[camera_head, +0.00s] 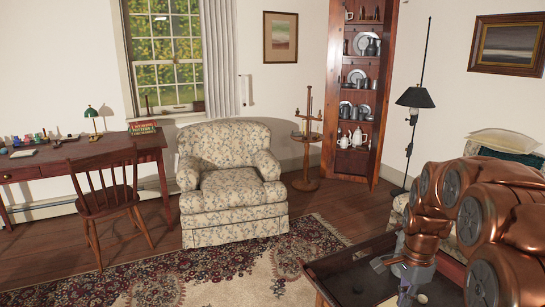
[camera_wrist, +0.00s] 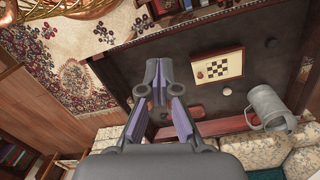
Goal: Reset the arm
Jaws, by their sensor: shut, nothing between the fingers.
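My gripper (camera_wrist: 158,72) is shut and empty in the wrist view, its two purple-padded fingers meeting at the tips. It is above a dark low table (camera_wrist: 205,45). In the head view my copper-coloured arm fills the lower right and reaches down over the same dark table (camera_head: 335,265), hiding part of it. A grey metal mug (camera_wrist: 265,105) is to the right of the fingers in the wrist view, apart from them. A framed checkered board (camera_wrist: 217,66) lies on the table, also apart from the fingers.
A floral armchair (camera_head: 228,185) stands beyond the table on a patterned rug (camera_head: 210,272). A wooden chair (camera_head: 105,190) and desk (camera_head: 30,165) are at left. A corner shelf (camera_head: 352,165) holds pewter and crockery. A black floor lamp (camera_head: 415,97) stands at right.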

